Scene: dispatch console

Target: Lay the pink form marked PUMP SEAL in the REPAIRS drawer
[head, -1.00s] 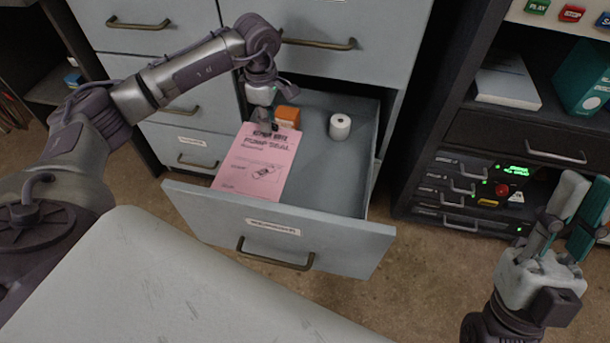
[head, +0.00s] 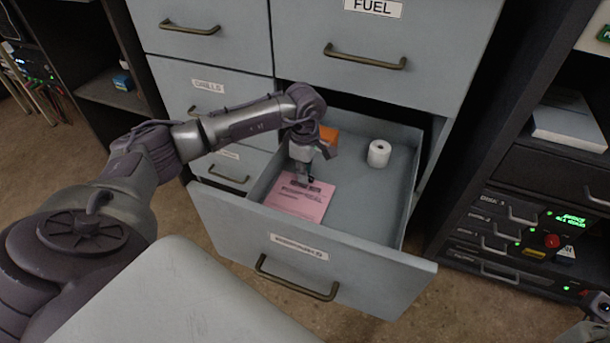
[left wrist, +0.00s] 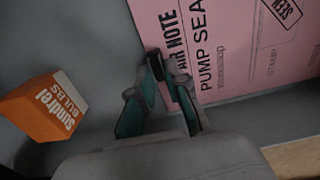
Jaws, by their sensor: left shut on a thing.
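The pink form marked PUMP SEAL (head: 300,205) is inside the open drawer (head: 345,240), along its left side. The label on the drawer front is too blurred to read. My left gripper (head: 303,181) is low in the drawer, shut on the form's top edge. In the left wrist view the fingertips (left wrist: 168,70) meet at the form's edge beside the heading, and the form (left wrist: 225,45) appears flat, low against the drawer floor. Whether all of it touches the floor is unclear. Only a piece of my right gripper (head: 599,306) shows at the lower right edge.
An orange box of bulbs (head: 328,138) stands at the back of the drawer, beside my left gripper; it also shows in the left wrist view (left wrist: 42,106). A white roll (head: 379,153) stands at the back right. The drawer floor between the form and roll is clear.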

